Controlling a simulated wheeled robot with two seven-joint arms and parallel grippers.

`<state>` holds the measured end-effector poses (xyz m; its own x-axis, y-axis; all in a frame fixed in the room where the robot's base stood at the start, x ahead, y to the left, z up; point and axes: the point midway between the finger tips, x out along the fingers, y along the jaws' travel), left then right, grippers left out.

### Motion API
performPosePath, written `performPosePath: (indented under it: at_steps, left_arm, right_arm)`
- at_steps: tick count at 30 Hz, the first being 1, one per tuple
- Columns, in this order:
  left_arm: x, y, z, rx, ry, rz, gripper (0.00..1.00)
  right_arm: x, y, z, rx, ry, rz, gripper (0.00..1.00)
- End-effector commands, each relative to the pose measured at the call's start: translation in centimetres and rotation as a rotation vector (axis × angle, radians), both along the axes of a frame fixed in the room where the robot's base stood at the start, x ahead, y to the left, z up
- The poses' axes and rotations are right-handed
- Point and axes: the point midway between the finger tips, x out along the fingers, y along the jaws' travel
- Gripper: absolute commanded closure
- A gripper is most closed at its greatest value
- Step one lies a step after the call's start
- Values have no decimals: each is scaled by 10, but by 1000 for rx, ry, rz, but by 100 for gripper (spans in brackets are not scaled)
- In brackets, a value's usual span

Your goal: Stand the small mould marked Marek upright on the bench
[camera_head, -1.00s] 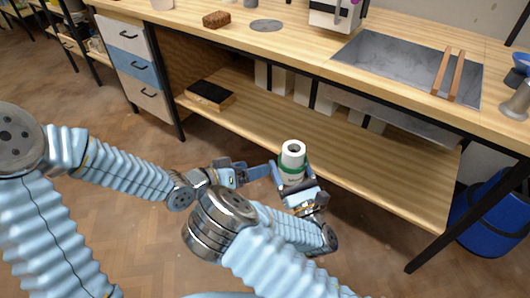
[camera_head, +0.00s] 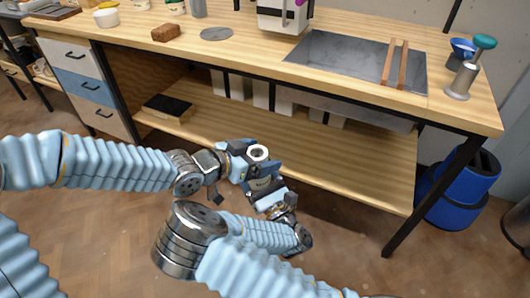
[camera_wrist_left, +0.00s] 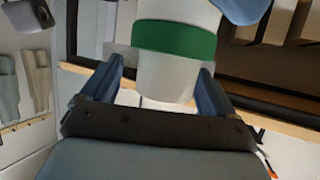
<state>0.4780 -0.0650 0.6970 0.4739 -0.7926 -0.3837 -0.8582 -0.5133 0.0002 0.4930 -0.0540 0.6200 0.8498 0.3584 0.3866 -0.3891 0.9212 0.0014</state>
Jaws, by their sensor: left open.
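The small mould (camera_head: 257,160) is a white cylinder with a round hole in its top, held upright in the air in front of the bench. In the left wrist view the mould (camera_wrist_left: 165,82) shows a green band; no lettering can be read. My right gripper (camera_head: 264,184) is around it from below and appears shut on it. My left gripper (camera_head: 244,163) is open at the mould from the left. In the left wrist view its fingers (camera_wrist_left: 160,70) stand on either side of the mould's white end. The bench (camera_head: 250,53) has a pale wooden top.
On the bench stand a brown block (camera_head: 166,32), a grey disc (camera_head: 216,34), a white machine (camera_head: 283,18), a sink (camera_head: 340,62) with two wooden bars (camera_head: 395,62), and a teal-topped metal tool (camera_head: 460,85). A lower shelf (camera_head: 310,150) lies behind my grippers. A blue bin (camera_head: 455,195) stands right.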

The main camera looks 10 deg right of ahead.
Motion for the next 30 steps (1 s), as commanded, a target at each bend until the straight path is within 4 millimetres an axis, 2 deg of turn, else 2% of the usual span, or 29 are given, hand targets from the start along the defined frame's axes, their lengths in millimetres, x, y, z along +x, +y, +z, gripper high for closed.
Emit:
performPosePath:
  at_steps: [6, 16, 29, 30]
  left_arm:
    - [11, -18, -8, -1, 1, -1, 12]
    - [13, -20, -9, -1, 0, 2, 13]
    - [11, -21, -10, -1, 1, -3, 79]
    - [11, -21, -9, -2, -1, -4, 79]
  right_arm:
    - [0, 0, 1, 0, -2, 0, 65]
    - [0, 0, 1, 0, -3, 1, 65]
    - [0, 1, 1, 1, -3, 3, 65]
    - [0, 1, 1, 1, -3, 3, 18]
